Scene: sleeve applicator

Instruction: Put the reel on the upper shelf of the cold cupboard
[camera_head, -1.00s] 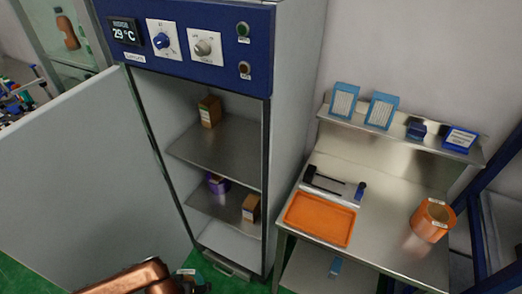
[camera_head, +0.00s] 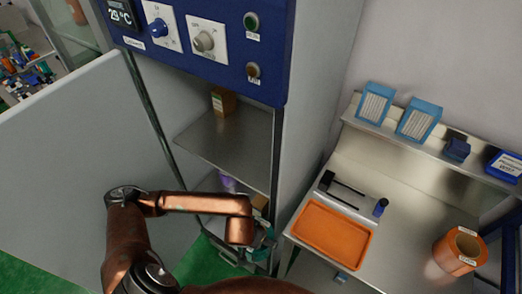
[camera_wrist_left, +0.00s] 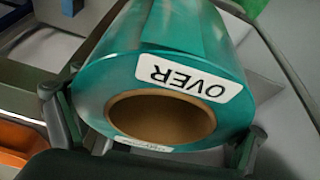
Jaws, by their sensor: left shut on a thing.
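My left gripper (camera_wrist_left: 152,112) is shut on a teal reel (camera_wrist_left: 105,92) with a brown core and a white label reading OVER; one finger shows on each side of it. In the head view the reel (camera_head: 266,240) is a small teal patch, mostly hidden behind my copper arm, low by the cupboard's right front edge. The cold cupboard (camera_head: 315,110) stands open. Its upper shelf (camera_head: 232,143) is metal, with a small brown box (camera_head: 223,102) towards the back and bare metal in front. The reel is below the upper shelf's level in the picture. My right gripper is not in view.
The open door (camera_head: 70,150) stands at the left. On the lower shelf, a purple thing (camera_head: 228,184) and a brown box (camera_head: 260,202) are partly hidden. A bench at the right holds an orange tray (camera_head: 333,234) and an orange roll (camera_head: 460,250).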

